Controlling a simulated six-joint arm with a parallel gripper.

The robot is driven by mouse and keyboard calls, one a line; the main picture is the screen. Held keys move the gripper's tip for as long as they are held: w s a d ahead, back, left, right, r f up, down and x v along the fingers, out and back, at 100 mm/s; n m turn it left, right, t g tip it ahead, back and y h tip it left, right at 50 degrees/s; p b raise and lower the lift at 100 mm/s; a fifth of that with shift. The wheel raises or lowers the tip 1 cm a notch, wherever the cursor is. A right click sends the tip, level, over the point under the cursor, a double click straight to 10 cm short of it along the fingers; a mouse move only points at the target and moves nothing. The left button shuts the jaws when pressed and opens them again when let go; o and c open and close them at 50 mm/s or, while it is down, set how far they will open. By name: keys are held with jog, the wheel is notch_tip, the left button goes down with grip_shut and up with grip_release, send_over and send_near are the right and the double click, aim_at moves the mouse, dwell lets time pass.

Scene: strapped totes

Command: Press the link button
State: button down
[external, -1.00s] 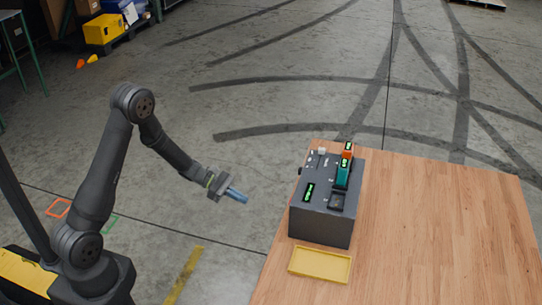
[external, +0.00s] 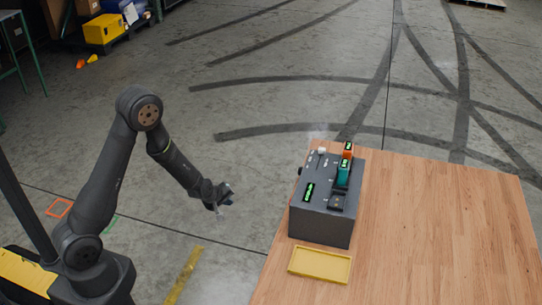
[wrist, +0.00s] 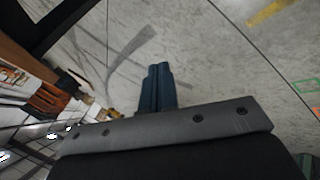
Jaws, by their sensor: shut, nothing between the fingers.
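A dark grey box-shaped device (external: 322,214) stands on the wooden table near its left edge. Its top carries a small green-lit display (external: 308,192), a dark square part (external: 337,201), a pale lever or knob (external: 321,150) and an upright teal unit (external: 343,173) with an orange one (external: 348,150) behind it. I cannot tell which part is the link button; the labels are too small. My gripper (external: 224,203) is off the table's left side, apart from the device, over the floor. Its blue fingers (wrist: 158,72) are together and empty in the wrist view, where the device is not clearly seen.
A shallow yellow tray (external: 320,278) lies on the table in front of the device. The wooden table top (external: 445,230) is clear to the right. Open concrete floor lies between my arm and the table. A yellow bin (external: 103,29) stands far off at upper left.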

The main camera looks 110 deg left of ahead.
jog(key=w+d+r+m+t+y, duration=0.3)
jog(key=w+r+m+t+y, duration=0.2)
jog(key=w+r, duration=0.8)
notch_tip(320, 180, up, 2)
jog(key=m+t, duration=0.3)
jog(key=t, duration=0.1)
jog(key=shift+w+r+t, duration=0.2)
jog(key=shift+w+t, duration=0.2)
jog(key=w, duration=0.8)
jog(key=shift+w, duration=0.35)
jog(key=shift+w, duration=0.1)
dwell(0.7)
jog(key=shift+w, duration=0.35)
